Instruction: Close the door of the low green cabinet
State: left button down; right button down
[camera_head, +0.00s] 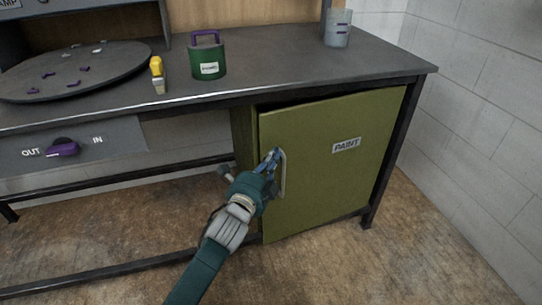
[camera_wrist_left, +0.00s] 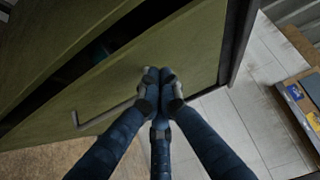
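The low green cabinet (camera_head: 244,131) stands under the right end of the bench. Its green door (camera_head: 335,185), labelled PAINT, is ajar. Its left edge stands out from the cabinet body, and a dark gap shows in the left wrist view. The pale bar handle (camera_head: 283,178) is near the door's left edge; it also shows in the left wrist view (camera_wrist_left: 100,115). My left gripper (camera_head: 272,158) is at the upper part of the handle, against or very near the door. Its fingers (camera_wrist_left: 159,80) are drawn together; whether the handle is between them is hidden. My right gripper is out of view.
The bench top (camera_head: 275,75) holds a round dark turntable (camera_head: 75,72), a yellow-handled brush (camera_head: 158,75), a green can (camera_head: 208,60) and a grey cup (camera_head: 338,28). A bench leg (camera_head: 390,150) and a white block wall (camera_head: 470,130) are at the right. Floor in front is clear.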

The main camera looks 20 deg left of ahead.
pick_arm(q)
jog(key=shift+w+a, duration=0.45)
jog(key=shift+w, duration=0.1)
